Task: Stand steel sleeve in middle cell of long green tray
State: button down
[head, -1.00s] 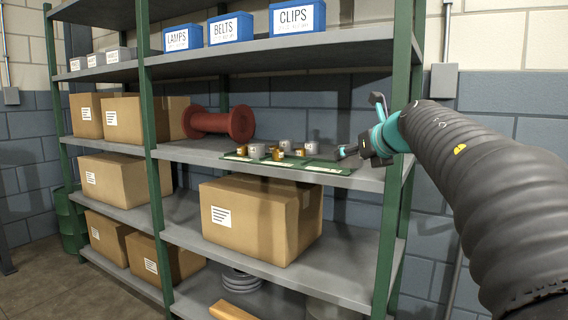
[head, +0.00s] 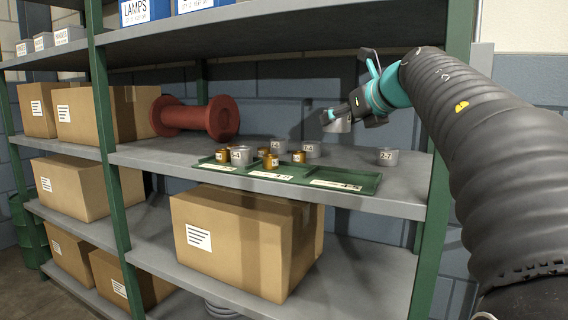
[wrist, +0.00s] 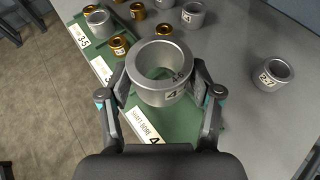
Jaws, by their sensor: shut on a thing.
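My gripper (wrist: 160,100) is shut on a steel sleeve (wrist: 163,92), a thick grey ring with a printed label. In the head view my gripper (head: 338,115) holds the sleeve (head: 338,125) upright, clear above the shelf. The long green tray (head: 372,184) lies along the shelf's front edge, with three cells in a row. Its right cell is empty. A brass sleeve (head: 271,163) appears to stand in the middle cell. The left cell holds a steel sleeve (head: 240,156) and a brass one (head: 222,156). In the wrist view the held sleeve hides part of the tray (wrist: 135,104).
Several steel and brass sleeves (head: 311,150) stand behind the tray. Another steel sleeve (head: 388,157) stands alone at right. A red spool (head: 195,118) lies at left. An upper shelf (head: 270,40) is overhead, and a green post (head: 446,150) stands right of the tray.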

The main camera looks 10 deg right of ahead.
send_over(297, 173)
jog(key=f, duration=0.6)
jog(key=shift+w+f, duration=0.3)
jog(key=shift+f, duration=0.05)
jog(key=shift+f+b, duration=0.85)
jog(key=shift+f, duration=1.1)
jog(key=shift+f, duration=0.1)
jog(key=shift+c, duration=1.1)
grip_release()
jog(key=shift+f, duration=0.1)
jog(key=shift+s+r, duration=0.15)
jog(key=shift+r, duration=0.05)
jog(key=v, duration=1.1)
jog(key=shift+s, duration=0.3)
